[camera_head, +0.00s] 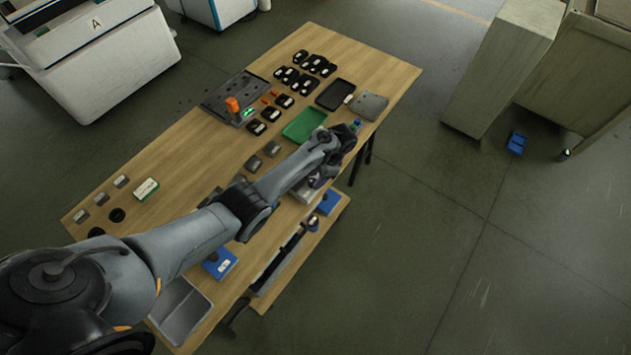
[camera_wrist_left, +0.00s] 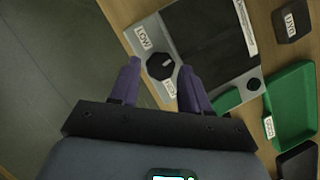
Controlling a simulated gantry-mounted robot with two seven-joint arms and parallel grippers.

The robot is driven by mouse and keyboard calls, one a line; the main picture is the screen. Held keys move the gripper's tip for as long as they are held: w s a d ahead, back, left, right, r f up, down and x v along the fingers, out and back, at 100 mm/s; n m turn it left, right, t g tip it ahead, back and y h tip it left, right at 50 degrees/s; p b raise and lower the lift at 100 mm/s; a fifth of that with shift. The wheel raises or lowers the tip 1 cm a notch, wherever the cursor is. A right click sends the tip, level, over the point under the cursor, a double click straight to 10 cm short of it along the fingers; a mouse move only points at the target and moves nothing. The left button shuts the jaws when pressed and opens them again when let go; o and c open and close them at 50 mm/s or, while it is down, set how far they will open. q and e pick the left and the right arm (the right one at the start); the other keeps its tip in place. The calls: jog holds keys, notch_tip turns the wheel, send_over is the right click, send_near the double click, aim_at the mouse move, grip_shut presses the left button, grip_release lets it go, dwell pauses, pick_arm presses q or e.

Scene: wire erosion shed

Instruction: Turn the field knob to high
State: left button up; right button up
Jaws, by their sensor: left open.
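The field knob (camera_wrist_left: 158,67) is a black, faceted dial with a small white mark, on the pale edge of a flat device (camera_wrist_left: 205,45) with a dark panel. A LOW label (camera_wrist_left: 143,38) sits on one side of it. Another label (camera_wrist_left: 171,88) sits on the other side, partly covered and hard to read. My left gripper (camera_wrist_left: 160,72) is open, with its purple fingers on either side of the knob in the picture. I cannot tell whether they touch it. In the head view my left gripper (camera_head: 323,176) hides most of the device (camera_head: 303,194). My right gripper is out of view.
Green trays (camera_wrist_left: 297,105), (camera_head: 304,124) and a dark labelled block (camera_wrist_left: 291,20) lie near the device. The wooden table (camera_head: 190,150) carries several black parts and a grey bin (camera_head: 181,311). Open floor (camera_head: 430,240) lies to the right.

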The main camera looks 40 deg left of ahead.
pick_arm(q)
jog(key=shift+s+a+f, duration=0.15)
jog(key=shift+f, duration=0.4)
jog(key=shift+c, duration=0.3)
jog(key=c, duration=0.7)
